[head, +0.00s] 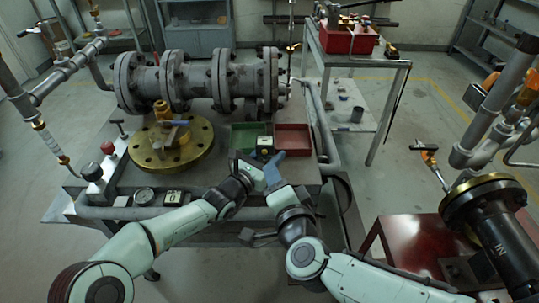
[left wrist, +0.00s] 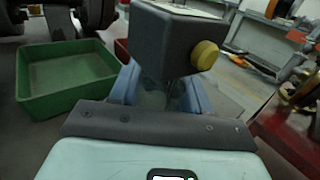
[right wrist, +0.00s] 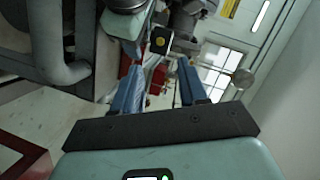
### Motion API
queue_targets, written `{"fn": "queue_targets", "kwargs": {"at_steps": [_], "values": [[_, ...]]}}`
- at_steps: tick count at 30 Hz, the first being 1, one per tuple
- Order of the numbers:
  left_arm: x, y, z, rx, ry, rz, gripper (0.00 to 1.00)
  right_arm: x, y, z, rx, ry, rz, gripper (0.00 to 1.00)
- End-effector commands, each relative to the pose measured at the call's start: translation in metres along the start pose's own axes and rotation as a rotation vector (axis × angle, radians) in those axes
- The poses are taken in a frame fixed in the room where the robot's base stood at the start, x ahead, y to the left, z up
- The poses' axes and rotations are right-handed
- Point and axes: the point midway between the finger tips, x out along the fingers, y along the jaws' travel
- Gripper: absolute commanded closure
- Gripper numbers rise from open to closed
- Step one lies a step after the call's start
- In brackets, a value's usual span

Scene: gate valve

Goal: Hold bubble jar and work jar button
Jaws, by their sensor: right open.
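The bubble jar (head: 265,146) is a small dark box with a pale top, held above the workbench in front of the trays. In the left wrist view the jar (left wrist: 172,40) is a grey block with a round yellow button (left wrist: 205,55) on its right side. My left gripper (head: 257,157) is shut on the jar, its blue fingers on either side of it. My right gripper (head: 273,176) is just below and in front of the jar, open and empty. In the right wrist view the jar (right wrist: 161,40) and its yellow button show beyond the spread blue fingers (right wrist: 160,68).
A green tray (head: 240,145) and a red tray (head: 293,131) lie on the bench behind the jar. A brass flange (head: 150,157) sits to the left. Large flanged pipework (head: 200,78) runs behind. A side cart (head: 385,62) stands at the back right.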

Motion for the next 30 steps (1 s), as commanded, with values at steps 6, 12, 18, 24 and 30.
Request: {"fn": "queue_targets", "kwargs": {"at_steps": [6, 12, 18, 24, 30], "values": [[-0.0002, 0.0001, -0.0001, 0.000, 0.000, 0.000, 0.92, 0.0000, 0.0000, 0.0000, 0.000, 0.000, 0.000, 1.00], [-0.0002, 0.0002, -0.0002, 0.000, 0.000, 0.000, 0.92, 0.0000, 0.0000, 0.0000, 0.000, 0.000, 0.000, 1.00], [-0.0002, 0.0002, -0.0002, 0.000, 0.001, 0.000, 0.92, 0.0000, 0.0000, 0.0000, 0.000, 0.000, 0.000, 1.00], [-0.0002, 0.0003, -0.0002, 0.000, 0.001, 0.001, 0.92, 0.0000, 0.0000, 0.0000, 0.000, 0.000, 0.000, 1.00], [-0.0002, 0.0003, -0.0003, 0.000, 0.001, 0.001, 0.92, 0.0000, 0.0000, 0.0000, 0.000, 0.000, 0.000, 1.00]]}}
